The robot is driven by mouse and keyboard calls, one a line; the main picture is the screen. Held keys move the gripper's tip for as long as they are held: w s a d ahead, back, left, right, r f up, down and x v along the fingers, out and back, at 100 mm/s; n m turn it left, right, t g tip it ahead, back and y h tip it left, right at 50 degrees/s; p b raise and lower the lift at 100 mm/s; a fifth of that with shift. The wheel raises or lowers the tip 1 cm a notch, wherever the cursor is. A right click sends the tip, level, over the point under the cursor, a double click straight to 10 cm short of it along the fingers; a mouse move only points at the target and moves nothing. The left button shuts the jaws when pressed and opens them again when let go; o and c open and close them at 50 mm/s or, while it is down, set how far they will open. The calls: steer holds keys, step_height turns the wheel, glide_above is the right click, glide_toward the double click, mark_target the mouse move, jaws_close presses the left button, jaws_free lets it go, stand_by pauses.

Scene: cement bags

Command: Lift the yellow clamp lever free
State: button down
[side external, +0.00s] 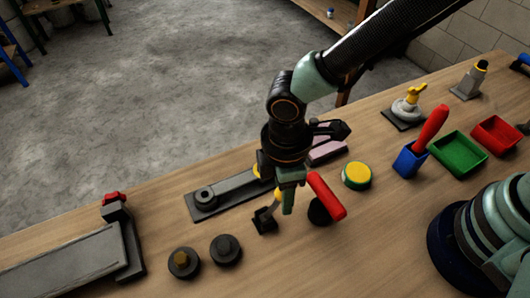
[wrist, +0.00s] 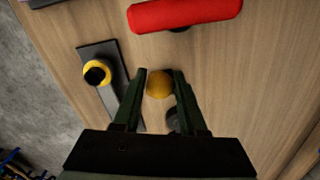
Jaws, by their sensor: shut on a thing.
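The yellow clamp lever (side external: 278,196) shows in the side external view, leaning over a small black base (side external: 265,222). In the wrist view its rounded yellow end (wrist: 159,84) sits between my fingertips. My gripper (side external: 286,203) points down at the lever and is shut on it; it also shows in the wrist view (wrist: 159,76). The fingers hide part of the lever. I cannot tell whether its lower end touches the black base.
A red handle (side external: 328,196) on a black round foot stands close to the right of my gripper. A dark grey plate (side external: 232,191) lies behind-left. A yellow-topped green disc (side external: 357,175) and blue cup (side external: 409,161) are right.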

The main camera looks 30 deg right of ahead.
steer(key=shift+a+r, duration=0.1)
steer(key=shift+a+r+g+h, duration=0.2)
steer(key=shift+a+g+h, duration=0.1)
steer(key=shift+a+h, duration=0.1)
stand_by(0.3)
steer(key=shift+c, duration=2.3)
jaws_free()
step_height(320, 180, up, 12)
steer(key=w+a, duration=0.1)
steer(key=shift+a, duration=0.1)
